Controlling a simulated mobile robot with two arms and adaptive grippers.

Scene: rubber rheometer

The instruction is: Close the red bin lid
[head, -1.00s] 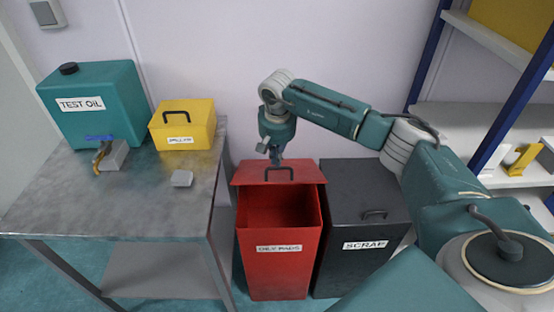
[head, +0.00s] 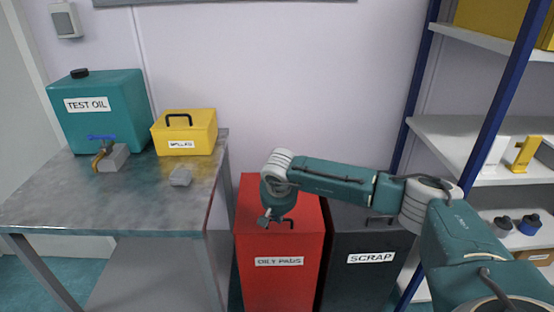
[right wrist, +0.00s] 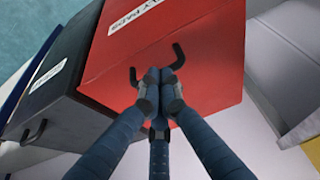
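The red bin (head: 282,285), labelled OILY PADS, stands on the floor beside the table. Its red lid (head: 252,200) lies down over the top, and no opening shows. The lid also shows in the right wrist view (right wrist: 215,80). My right gripper (head: 265,222) is over the lid, at its black handle (head: 291,222). In the right wrist view, the fingers of my right gripper (right wrist: 156,88) are together and cover the middle of the handle (right wrist: 178,57). I cannot tell whether they touch the handle or lid. My left gripper is not in view.
A dark SCRAP bin (head: 365,275) stands close on the right. On the left is a metal table (head: 110,215) with a teal TEST OIL can (head: 105,125) and a yellow box (head: 185,140). Shelves (head: 470,140) with a blue post stand at the right.

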